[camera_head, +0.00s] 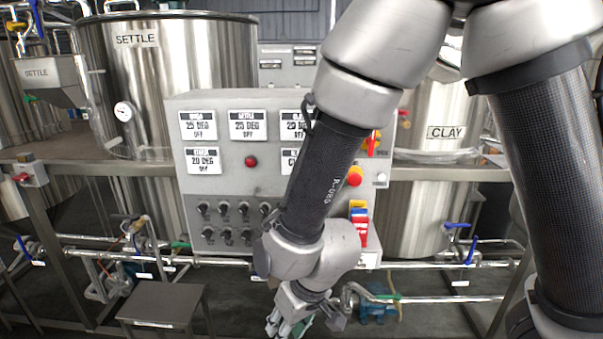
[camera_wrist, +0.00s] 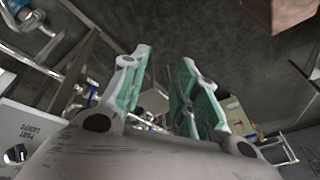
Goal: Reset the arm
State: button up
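My arm fills the middle and right of the head view and hangs down in front of the control panel (camera_head: 225,180). My gripper (camera_head: 287,327) is at the bottom of the head view, partly cut off by the frame's lower edge. In the wrist view my gripper (camera_wrist: 166,85) shows two green-padded fingers standing apart, with nothing between them. It points down toward the dark floor (camera_wrist: 205,40). The arm hides part of the panel's displays and switches.
A steel SETTLE tank (camera_head: 215,60) stands behind the panel, and a CLAY tank (camera_head: 425,205) stands at the right. Pipes with blue-handled valves (camera_head: 471,250) run low across the scene. A small steel stool (camera_head: 163,304) stands at the lower left.

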jog(key=d+r+m+t+h, duration=0.1)
jog(key=d+r+m, duration=0.1)
jog(key=d+r, duration=0.7)
jog(key=s+d+r+m+t+h, duration=0.1)
jog(key=d+r+m, duration=0.2)
jog(key=d+r, duration=0.5)
jog(key=d+r+m+t+h, duration=0.1)
jog(key=d+r, duration=0.8)
jog(key=d, duration=1.3)
jog(key=shift+s+d+r+m, duration=0.2)
jog(key=shift+r+m, duration=0.15)
jog(key=shift+m, duration=0.35)
